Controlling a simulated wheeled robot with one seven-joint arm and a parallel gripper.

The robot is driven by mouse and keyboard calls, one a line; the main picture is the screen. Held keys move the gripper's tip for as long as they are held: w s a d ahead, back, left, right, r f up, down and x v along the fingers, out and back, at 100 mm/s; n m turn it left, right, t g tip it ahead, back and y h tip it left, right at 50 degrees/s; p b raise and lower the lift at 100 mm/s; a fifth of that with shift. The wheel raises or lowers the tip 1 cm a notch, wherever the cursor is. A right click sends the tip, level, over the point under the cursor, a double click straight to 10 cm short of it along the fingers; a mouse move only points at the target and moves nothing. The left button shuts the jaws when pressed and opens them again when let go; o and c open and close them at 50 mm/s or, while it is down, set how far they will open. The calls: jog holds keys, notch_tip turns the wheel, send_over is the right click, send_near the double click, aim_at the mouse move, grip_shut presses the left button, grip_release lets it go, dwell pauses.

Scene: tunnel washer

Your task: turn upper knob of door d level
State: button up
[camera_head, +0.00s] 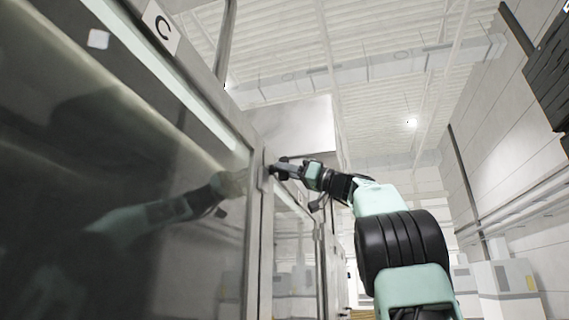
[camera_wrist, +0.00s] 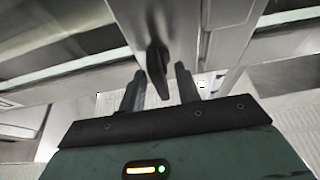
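A dark, elongated knob (camera_wrist: 155,64) sits on a grey metal door post in the wrist view, its long side running roughly up and down in that picture. My gripper (camera_wrist: 160,72) is open, with one finger on each side of the knob's lower end. Gaps show between the knob and both fingers, so I see no grip on it. In the head view my gripper (camera_head: 279,169) is up against the post between the door marked C and the door beyond it. The knob is hard to make out there, as the gripper covers it.
The large glass door (camera_head: 110,170) with the C label (camera_head: 161,26) fills the left and reflects my arm. A further glazed door (camera_head: 296,255) lies right of the post. White cabinets (camera_head: 505,285) stand at the lower right. Open space lies right of my arm.

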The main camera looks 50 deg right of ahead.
jog(key=shift+w+a+r, duration=0.1)
jog(key=shift+w+a, duration=0.05)
jog(key=shift+w, duration=0.25)
jog(key=shift+c, duration=0.3)
grip_shut()
